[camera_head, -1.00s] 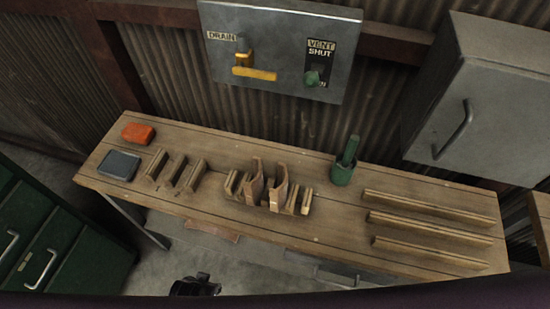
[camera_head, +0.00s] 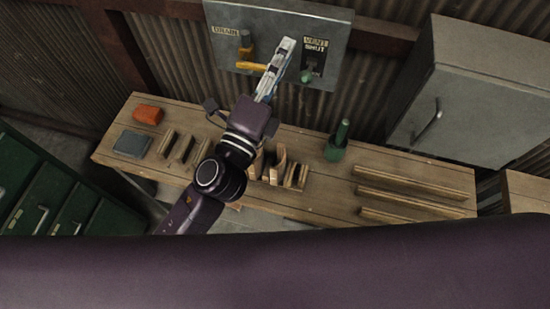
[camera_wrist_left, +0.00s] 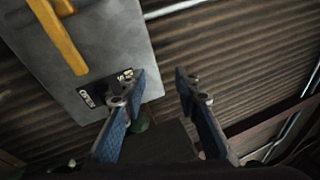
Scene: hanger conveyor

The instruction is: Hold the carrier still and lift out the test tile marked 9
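I make out no carrier and no tile marked 9 in either view. My left gripper (camera_head: 284,58) is raised over the bench, in front of the grey wall panel (camera_head: 325,25) in the head view. In the left wrist view its two blue-padded fingers (camera_wrist_left: 160,76) are spread apart with nothing between them. That view shows the panel (camera_wrist_left: 85,55) at the upper left, with a yellow handle (camera_wrist_left: 58,38) and a small vent label. My right gripper is in neither view.
My left arm hides part of the bench. A grey cabinet (camera_head: 470,90) hangs at right.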

